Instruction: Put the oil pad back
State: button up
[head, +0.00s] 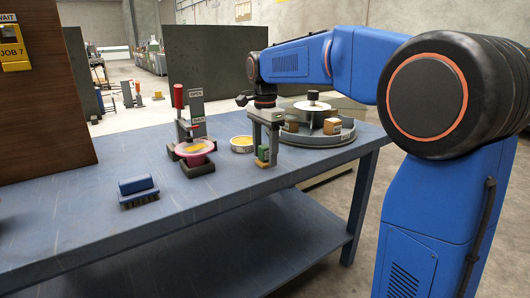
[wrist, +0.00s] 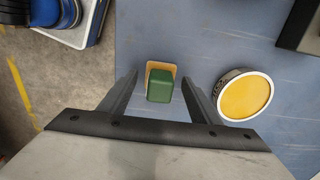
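The oil pad appears to be the small green block with a tan base; it stands on the blue table in the head view (head: 263,153) and the wrist view (wrist: 160,87). My gripper (head: 264,150) reaches down over it from above. In the wrist view its two fingers (wrist: 158,88) are open, one on each side of the block, with a gap on both sides. A round tin with a yellow top (head: 242,144) stands left of the gripper in the head view; in the wrist view the tin (wrist: 246,97) lies right of the fingers.
A round grey tray (head: 320,139) with tan blocks and a metal spool stands at the right. A pink dish (head: 193,148) with yellow contents sits in a dark holder (head: 198,167), near a red-handled tool (head: 178,95). A blue brush (head: 137,188) lies front left. The front middle table is clear.

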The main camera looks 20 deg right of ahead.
aim_at(265, 146)
notch_tip(265, 146, up, 12)
jog(key=shift+r, duration=0.15)
dwell(0.5)
jog(key=s+d+f+n+t, duration=0.15)
jog(key=s+f+n, duration=0.25)
jog(key=s, duration=0.5)
jog(key=s+d+f+n+t, duration=0.1)
jog(key=s+d+f+n, duration=0.25)
jog(key=s, duration=0.45)
jog(key=s+d+f+n+t, duration=0.2)
jog(key=s+f+n, duration=0.5)
jog(key=s+f, duration=0.9)
notch_tip(265, 146, down, 2)
jog(key=shift+s+f, duration=0.2)
jog(key=shift+s, duration=0.05)
jog(key=shift+c, duration=0.3)
